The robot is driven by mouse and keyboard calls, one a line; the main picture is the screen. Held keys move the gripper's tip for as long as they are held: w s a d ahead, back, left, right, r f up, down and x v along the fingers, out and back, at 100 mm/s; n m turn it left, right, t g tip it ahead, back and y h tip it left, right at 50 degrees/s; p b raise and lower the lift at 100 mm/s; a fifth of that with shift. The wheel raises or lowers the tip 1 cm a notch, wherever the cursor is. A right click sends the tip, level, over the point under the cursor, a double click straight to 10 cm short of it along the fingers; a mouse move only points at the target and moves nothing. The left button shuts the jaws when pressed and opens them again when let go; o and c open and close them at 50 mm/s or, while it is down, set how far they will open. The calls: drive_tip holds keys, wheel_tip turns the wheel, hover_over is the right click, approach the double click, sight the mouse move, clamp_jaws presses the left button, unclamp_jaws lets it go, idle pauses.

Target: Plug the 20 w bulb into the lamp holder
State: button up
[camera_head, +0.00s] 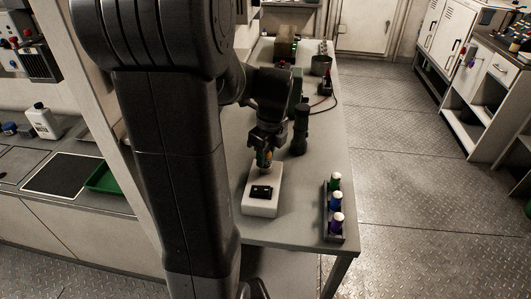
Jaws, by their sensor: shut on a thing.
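My gripper (265,158) is shut on a small bulb (264,165) with a yellowish band. The fingers hide much of the bulb, and its wattage cannot be read. The lamp holder (260,209) is a white block with a black socket part on top, on the grey table. My gripper is over the far end of the holder. I cannot tell whether the bulb touches the holder. A dark rack (336,236) at the right table edge holds a green bulb (335,181), a blue bulb (335,200) and a purple bulb (336,221), all with pale tops.
A dark upright cylinder (300,130) stands just right of my gripper. A dark pot (321,66) and a box (287,48) stand at the table's far end. The table (295,222) is clear between holder and rack. My arm covers the picture's left middle.

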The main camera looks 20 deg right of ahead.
sight(271, 155)
drive_tip(key=shift+f, duration=0.3)
drive_tip(key=o, duration=1)
drive_tip(key=shift+r, duration=0.1)
drive_tip(key=r, duration=0.4)
drive_tip(key=s+r, duration=0.1)
drive_tip(key=r, duration=0.4)
drive_tip(key=d+r, duration=0.1)
drive_tip(key=r, duration=0.3)
drive_tip(key=shift+s+r+p, duration=0.25)
drive_tip(key=shift+r+p, duration=0.05)
drive_tip(key=shift+p, duration=0.1)
drive_tip(key=shift+f, duration=0.1)
drive_tip(key=f, duration=0.4)
drive_tip(key=w+f, duration=0.1)
drive_tip(key=f, duration=0.4)
drive_tip(key=a+f+b, duration=0.1)
drive_tip(key=f, duration=0.3)
drive_tip(key=shift+w+f, duration=0.25)
drive_tip(key=shift+f, duration=0.05)
drive_tip(key=shift+r, duration=0.3)
